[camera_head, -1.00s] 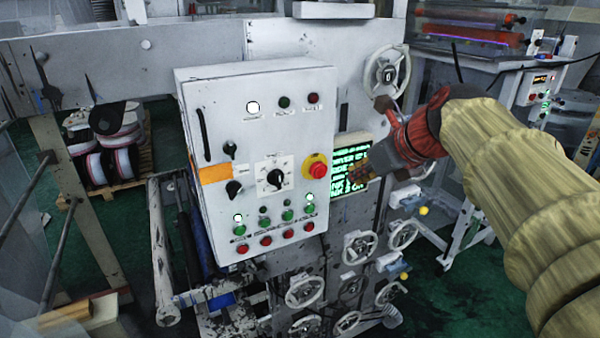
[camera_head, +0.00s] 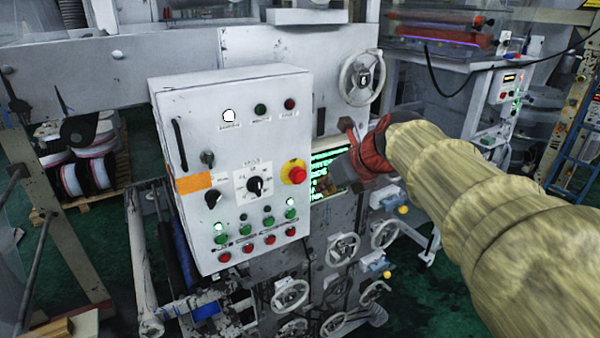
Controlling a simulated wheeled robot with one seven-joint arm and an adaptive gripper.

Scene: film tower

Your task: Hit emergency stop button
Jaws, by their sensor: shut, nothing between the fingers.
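The red emergency stop button (camera_head: 298,175) sits on a yellow round base at the right edge of the light grey control box (camera_head: 265,130). My gripper (camera_head: 326,187) is just right of the button in the picture, in front of the green-lit text screen (camera_head: 328,160). It is shut and empty, with its fingers pointing left toward the box. A small gap shows between the fingertips and the button in the picture; I cannot tell their distance in depth. My arm in its tan cover comes in from the right.
The box also bears a black rotary selector (camera_head: 256,186), a row of green buttons (camera_head: 246,228) and a row of red buttons (camera_head: 248,248). A handwheel (camera_head: 362,77) is above my gripper, and several more handwheels (camera_head: 291,295) are below. Green floor shows at the lower right.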

